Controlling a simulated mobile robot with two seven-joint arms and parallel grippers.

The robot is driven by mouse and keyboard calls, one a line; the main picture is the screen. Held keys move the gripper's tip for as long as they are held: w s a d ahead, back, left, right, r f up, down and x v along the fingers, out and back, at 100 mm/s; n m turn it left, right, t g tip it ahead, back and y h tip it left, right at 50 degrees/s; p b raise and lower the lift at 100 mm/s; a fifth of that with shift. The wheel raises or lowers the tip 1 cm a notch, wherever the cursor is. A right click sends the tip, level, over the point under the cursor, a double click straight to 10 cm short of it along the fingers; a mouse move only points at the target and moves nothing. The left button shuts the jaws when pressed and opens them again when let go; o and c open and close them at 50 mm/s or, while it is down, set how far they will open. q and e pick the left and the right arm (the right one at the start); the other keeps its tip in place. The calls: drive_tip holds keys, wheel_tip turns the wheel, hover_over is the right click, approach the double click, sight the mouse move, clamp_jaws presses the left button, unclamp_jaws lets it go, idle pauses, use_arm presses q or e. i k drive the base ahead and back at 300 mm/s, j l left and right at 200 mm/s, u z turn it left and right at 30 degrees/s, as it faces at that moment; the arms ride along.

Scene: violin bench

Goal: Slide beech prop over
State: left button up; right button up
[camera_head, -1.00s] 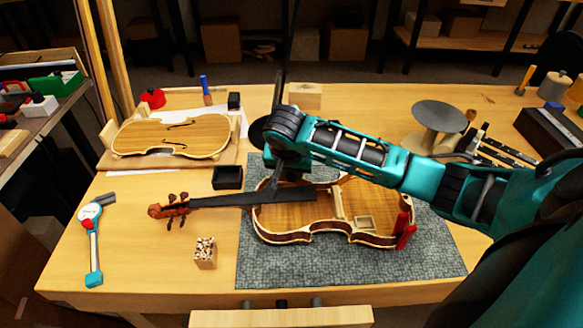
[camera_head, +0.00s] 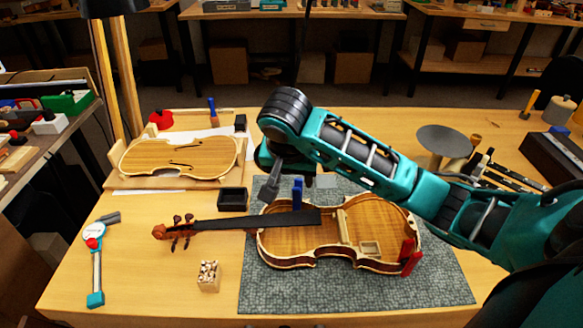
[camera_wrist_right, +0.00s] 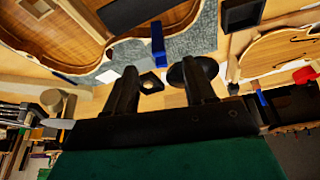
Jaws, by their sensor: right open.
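A pale wooden block, which looks like the beech prop (camera_wrist_right: 175,101), shows between my fingers in the right wrist view; its edges are hard to tell from the bench. In the head view it is hidden behind my arm. My right gripper (camera_wrist_right: 163,76) is open, its two dark fingers apart with nothing clearly held. In the head view the right gripper (camera_head: 270,187) hangs pointing down behind the violin body (camera_head: 310,243), partly covered by its own wrist. My left gripper is not in view.
A blue clamp (camera_head: 298,193) stands at the violin's rear edge and a red clamp (camera_head: 408,255) at its right end. A black tray (camera_head: 233,199) lies left of the gripper. A violin top (camera_head: 180,158) lies behind.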

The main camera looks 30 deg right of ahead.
sight(209, 279)
drive_tip(key=k, duration=1)
